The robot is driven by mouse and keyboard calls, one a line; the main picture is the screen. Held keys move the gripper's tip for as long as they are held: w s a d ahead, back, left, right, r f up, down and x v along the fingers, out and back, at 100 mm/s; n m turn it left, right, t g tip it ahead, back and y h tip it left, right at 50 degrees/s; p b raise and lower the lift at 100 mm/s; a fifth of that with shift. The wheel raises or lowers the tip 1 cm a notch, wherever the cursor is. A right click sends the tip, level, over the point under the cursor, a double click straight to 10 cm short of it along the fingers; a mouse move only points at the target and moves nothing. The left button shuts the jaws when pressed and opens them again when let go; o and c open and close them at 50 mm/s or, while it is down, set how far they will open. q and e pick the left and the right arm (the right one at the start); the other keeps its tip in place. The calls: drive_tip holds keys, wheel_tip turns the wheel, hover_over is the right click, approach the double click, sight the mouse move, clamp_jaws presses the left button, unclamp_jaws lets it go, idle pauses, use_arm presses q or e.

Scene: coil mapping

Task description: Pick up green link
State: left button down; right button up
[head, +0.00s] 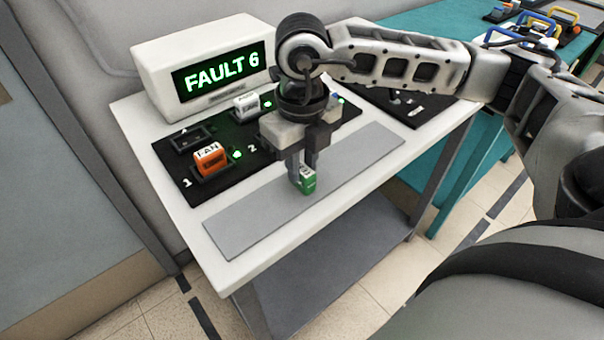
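The green link (307,184) is a small green block with a white label, over the grey strip on the white table. My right gripper (304,167) points down right above it, with its fingers around the link's top. The fingers look closed on the link from both sides. I cannot tell whether the link touches the strip or hangs just above it. My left gripper is not in the head view.
A black panel holds an orange link (209,160) at slot 1 and a white link (246,105) behind. A display box (152,62) reads "FAULT 6". The grey strip (250,216) is clear to the left. A teal table (428,20) with coloured parts stands at the back right.

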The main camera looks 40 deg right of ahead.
clamp_jaws()
drive_tip(key=shift+r, duration=0.15)
